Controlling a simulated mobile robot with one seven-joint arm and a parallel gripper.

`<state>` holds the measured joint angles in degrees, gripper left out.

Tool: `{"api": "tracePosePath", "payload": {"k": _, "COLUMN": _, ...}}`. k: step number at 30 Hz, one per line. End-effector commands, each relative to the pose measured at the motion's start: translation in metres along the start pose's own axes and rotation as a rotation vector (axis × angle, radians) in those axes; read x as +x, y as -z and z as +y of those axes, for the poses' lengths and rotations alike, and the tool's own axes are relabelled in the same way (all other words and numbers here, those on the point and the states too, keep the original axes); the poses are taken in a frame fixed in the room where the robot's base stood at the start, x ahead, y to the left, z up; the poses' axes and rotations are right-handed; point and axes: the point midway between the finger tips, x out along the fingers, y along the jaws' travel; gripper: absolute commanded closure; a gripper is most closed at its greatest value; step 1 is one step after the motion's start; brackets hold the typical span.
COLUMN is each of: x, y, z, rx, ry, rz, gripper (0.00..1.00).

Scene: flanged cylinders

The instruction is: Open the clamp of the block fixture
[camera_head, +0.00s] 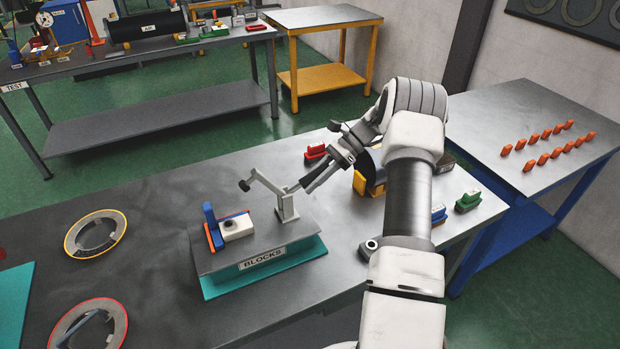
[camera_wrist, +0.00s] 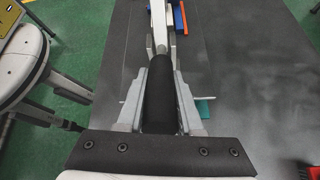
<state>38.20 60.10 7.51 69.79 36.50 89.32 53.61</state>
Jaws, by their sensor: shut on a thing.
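The block fixture (camera_head: 212,262) is a grey plate on a teal base, labelled BLOCKS, on the near table. Its clamp (camera_head: 287,203) has a grey post at the plate's right side. The clamp arm is tilted up to the left, its black tip (camera_head: 244,185) in the air, apart from the white block (camera_head: 238,228). A blue block (camera_head: 210,220) and an orange piece stand beside the white block. My gripper (camera_head: 305,183), right of the post, is shut on the clamp's black handle (camera_wrist: 160,92), which lies between the fingers in the wrist view (camera_wrist: 166,68).
Red (camera_head: 315,151) and green (camera_head: 468,201) parts stand on the table behind and right of my arm. Two ringed round discs (camera_head: 97,217) lie left of the fixture. Several orange pieces stand on the right table (camera_head: 490,110).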

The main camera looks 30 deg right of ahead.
Motion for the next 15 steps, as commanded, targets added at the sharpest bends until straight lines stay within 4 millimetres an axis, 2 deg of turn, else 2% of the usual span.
{"api": "tracePosePath", "payload": {"k": 15, "x": 0.0039, "y": 0.0060, "z": -0.0019, "rx": -0.005, "ry": -0.017, "rz": -0.097, "gripper": 1.00}}
